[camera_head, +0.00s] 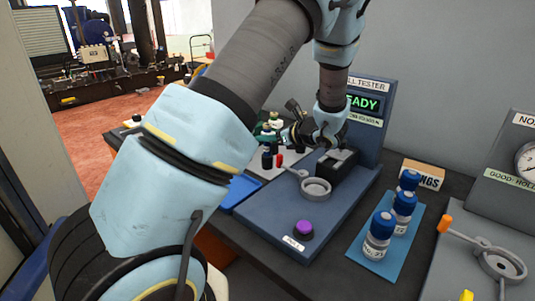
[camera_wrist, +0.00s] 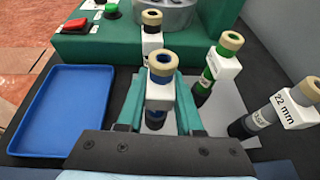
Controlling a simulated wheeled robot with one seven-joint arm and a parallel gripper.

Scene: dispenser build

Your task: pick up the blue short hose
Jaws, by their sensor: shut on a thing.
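The blue short hose (camera_wrist: 161,88) stands upright in the wrist view, with a tan ring around its top and a white block below the ring. My gripper (camera_wrist: 160,98) has its two teal fingers on either side of this hose, closed on it. The hose's lower end is partly hidden by the gripper, so I cannot tell whether it touches the grey mat (camera_wrist: 232,92). In the head view my gripper (camera_head: 301,131) is small and partly hidden by my own arm, and I cannot make out the hose there.
A black hose (camera_wrist: 152,42), a green hose (camera_wrist: 207,85) and a grey hose marked 22 mm (camera_wrist: 262,118) stand close around. A blue tray (camera_wrist: 66,108) is at left, empty. A green machine with buttons (camera_wrist: 112,45) is behind. Blue-capped bottles (camera_head: 379,236) stand right.

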